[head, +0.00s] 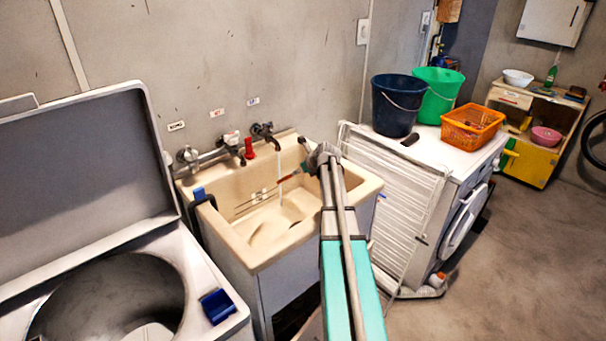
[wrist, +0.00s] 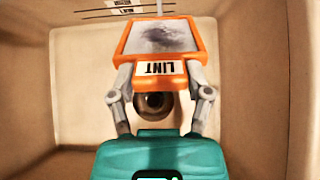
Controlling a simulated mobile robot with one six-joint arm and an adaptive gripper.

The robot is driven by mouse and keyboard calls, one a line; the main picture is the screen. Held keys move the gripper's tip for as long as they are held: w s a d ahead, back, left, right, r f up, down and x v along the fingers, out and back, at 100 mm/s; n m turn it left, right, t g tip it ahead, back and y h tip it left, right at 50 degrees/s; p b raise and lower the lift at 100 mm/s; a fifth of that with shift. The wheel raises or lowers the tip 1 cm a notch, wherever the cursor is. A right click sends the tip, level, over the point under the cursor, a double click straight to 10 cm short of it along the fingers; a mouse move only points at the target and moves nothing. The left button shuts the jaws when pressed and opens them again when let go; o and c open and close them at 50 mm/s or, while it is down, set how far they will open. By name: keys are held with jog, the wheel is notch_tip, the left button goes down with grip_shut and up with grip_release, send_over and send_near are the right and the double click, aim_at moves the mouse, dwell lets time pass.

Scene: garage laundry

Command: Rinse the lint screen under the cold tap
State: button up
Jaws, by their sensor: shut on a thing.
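My gripper (wrist: 161,76) is shut on the lint screen (wrist: 160,38), an orange frame with a white LINT label and a dark grey patch of lint on its mesh. A thin water stream (head: 279,176) falls from the dark right-hand tap (head: 263,131), below a blue-marked label (head: 253,101). The stream (wrist: 159,7) comes down at the screen's far edge; whether it wets the mesh is unclear. The drain (wrist: 152,104) shows below the screen.
An open top-loading washer (head: 215,265) with a blue box (head: 217,306) stands left of the sink. A white drying rack (head: 395,195) and a machine bearing buckets (head: 397,103) and an orange basket (head: 472,127) stand right. Sink walls surround my gripper.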

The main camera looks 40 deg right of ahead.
jog(key=shift+w+a+f+b, duration=0.15)
jog(key=shift+w+f+b, duration=0.1)
jog(key=shift+w, duration=1)
jog(key=shift+w+a+f+b, duration=0.1)
jog(key=shift+w+f+b, duration=0.15)
jog(key=shift+w, duration=0.95)
jog(key=shift+w+a+f+b, duration=0.15)
jog(key=shift+w+f+b, duration=0.1)
jog(key=shift+w, duration=1)
jog(key=shift+w+d, duration=0.1)
jog(key=shift+d, duration=0.35)
jog(key=s+d+r+p, duration=0.1)
jog(key=s+r+p, duration=0.2)
jog(key=s, duration=0.7)
jog(key=shift+r, duration=0.1)
dwell(1.1)
